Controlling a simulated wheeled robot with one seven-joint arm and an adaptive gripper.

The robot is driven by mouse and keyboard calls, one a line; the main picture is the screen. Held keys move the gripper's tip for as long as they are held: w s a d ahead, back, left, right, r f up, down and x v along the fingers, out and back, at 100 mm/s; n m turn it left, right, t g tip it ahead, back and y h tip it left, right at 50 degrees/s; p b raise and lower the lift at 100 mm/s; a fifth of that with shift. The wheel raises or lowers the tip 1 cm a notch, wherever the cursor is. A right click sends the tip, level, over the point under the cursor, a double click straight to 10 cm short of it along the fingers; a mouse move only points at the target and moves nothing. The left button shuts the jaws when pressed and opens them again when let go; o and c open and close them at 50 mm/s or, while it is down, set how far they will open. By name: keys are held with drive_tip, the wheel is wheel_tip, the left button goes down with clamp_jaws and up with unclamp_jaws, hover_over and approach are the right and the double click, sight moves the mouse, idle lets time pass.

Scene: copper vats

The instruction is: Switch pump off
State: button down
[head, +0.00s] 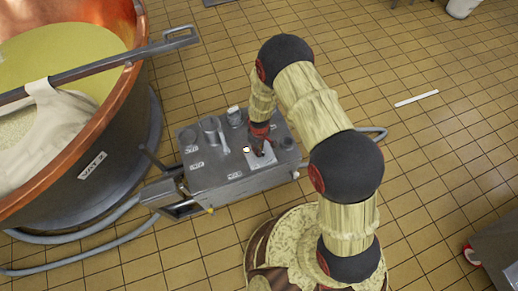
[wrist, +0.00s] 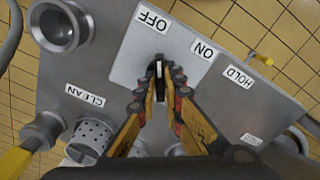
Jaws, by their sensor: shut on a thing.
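The grey metal pump cart (head: 225,181) stands on the tiled floor beside the copper vat. On its top is a pale switch plate (wrist: 128,55) with an OFF label (wrist: 153,18) and an ON label (wrist: 203,51). It also shows in the head view (head: 262,158). My gripper (wrist: 159,78) reaches down over this plate, its fingers shut on a small dark switch lever (wrist: 158,67). The lever's base is hidden by the fingers, and I cannot tell clearly which label it leans to. In the head view my gripper (head: 258,150) covers most of the lever.
The cart top also bears CLEAN (wrist: 85,95) and HOLD (wrist: 240,77) labels, a metal cup (wrist: 60,25) and a perforated strainer (wrist: 90,138). The copper vat (head: 85,150) stands at left with hoses (head: 80,235). A white stick (head: 416,98) lies on otherwise open floor at right.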

drive_tip(key=c, duration=1.9)
unclamp_jaws()
wheel_tip(320, 180, up, 12)
